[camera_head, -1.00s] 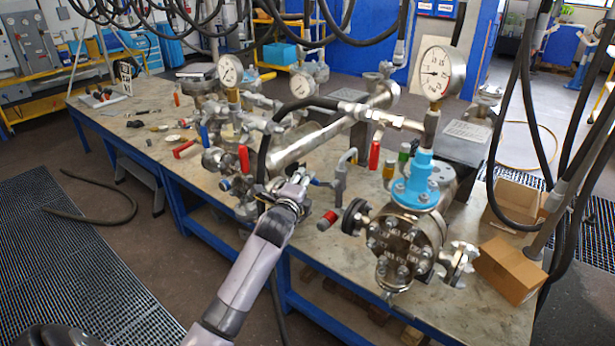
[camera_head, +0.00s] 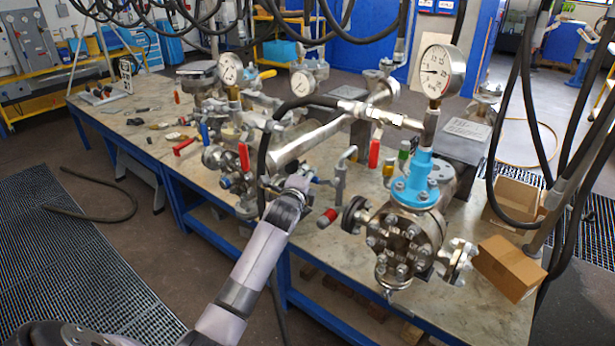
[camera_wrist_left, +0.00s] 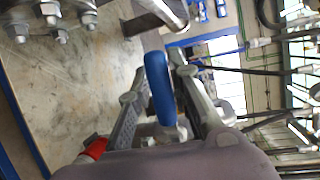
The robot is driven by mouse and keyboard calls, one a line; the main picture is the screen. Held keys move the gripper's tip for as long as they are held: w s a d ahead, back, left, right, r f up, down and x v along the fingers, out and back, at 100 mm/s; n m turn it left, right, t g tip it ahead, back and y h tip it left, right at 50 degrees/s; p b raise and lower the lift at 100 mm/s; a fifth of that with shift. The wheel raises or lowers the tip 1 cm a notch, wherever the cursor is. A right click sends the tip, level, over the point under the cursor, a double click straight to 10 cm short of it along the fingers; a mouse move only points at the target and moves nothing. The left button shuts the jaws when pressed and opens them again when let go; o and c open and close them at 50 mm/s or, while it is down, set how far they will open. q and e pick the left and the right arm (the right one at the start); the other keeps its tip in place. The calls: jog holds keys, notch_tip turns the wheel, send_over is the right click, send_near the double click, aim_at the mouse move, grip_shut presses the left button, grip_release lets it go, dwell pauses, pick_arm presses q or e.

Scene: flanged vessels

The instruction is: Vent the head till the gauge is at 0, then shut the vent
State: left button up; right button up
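My left gripper (camera_head: 302,180) is at the valves in front of the long steel pipe. In the left wrist view its fingers (camera_wrist_left: 159,66) converge closely on either side of a blue valve handle (camera_wrist_left: 160,88) and appear shut on it. The handle is mostly hidden in the head view. The large gauge (camera_head: 441,71) stands upright over the blue neck (camera_head: 417,179) of the front flanged vessel (camera_head: 403,244); its needle points left, and the numbers are too small to read. Smaller gauges (camera_head: 229,69) and (camera_head: 303,83) stand further back. My right gripper is out of view.
A red lever (camera_head: 375,152) and a red knob (camera_head: 327,219) are right of my gripper; another red lever (camera_head: 243,158) is left. A black hose (camera_head: 263,160) arches beside it. Cardboard boxes (camera_head: 508,268) sit at the right. The table's left part (camera_head: 130,125) has bare areas.

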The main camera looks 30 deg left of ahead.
pick_arm(q)
grip_shut()
dwell(0.3)
